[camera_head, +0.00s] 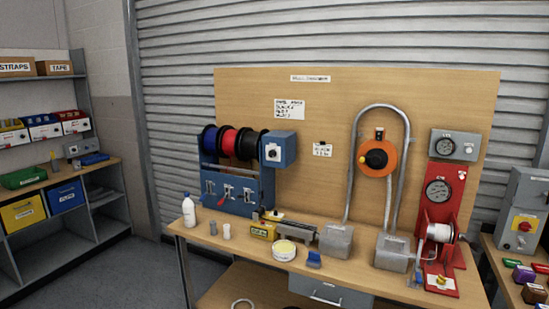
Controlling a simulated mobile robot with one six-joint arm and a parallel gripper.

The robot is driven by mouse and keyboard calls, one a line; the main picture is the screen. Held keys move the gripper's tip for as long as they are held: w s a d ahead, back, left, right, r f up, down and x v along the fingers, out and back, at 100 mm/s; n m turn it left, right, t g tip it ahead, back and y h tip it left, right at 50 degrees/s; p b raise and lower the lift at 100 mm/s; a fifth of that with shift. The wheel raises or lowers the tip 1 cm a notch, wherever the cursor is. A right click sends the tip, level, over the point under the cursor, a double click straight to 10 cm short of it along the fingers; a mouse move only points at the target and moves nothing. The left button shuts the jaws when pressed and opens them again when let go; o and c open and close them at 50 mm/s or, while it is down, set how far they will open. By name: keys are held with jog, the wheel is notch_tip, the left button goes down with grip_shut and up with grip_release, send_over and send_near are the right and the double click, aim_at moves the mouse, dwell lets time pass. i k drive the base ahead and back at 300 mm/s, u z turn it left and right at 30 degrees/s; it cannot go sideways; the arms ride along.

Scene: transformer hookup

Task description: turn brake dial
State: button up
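The spools, blue (208,138), red (227,142) and black (247,146), sit on a blue rack (238,188) with several small levers. An orange disc with a black knob (376,158) hangs on the wooden backboard further right. My gripper is not in view.
A shelf with bins (66,197) stands at left. Floor shows between shelf and bench.

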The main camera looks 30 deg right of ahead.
aim_at(272, 153)
jog(key=i, duration=0.95)
jog(key=u, duration=0.6)
jog(key=k, duration=0.95)
jog(key=z, duration=0.2)
jog(key=i, duration=0.45)
jog(key=u, duration=0.1)
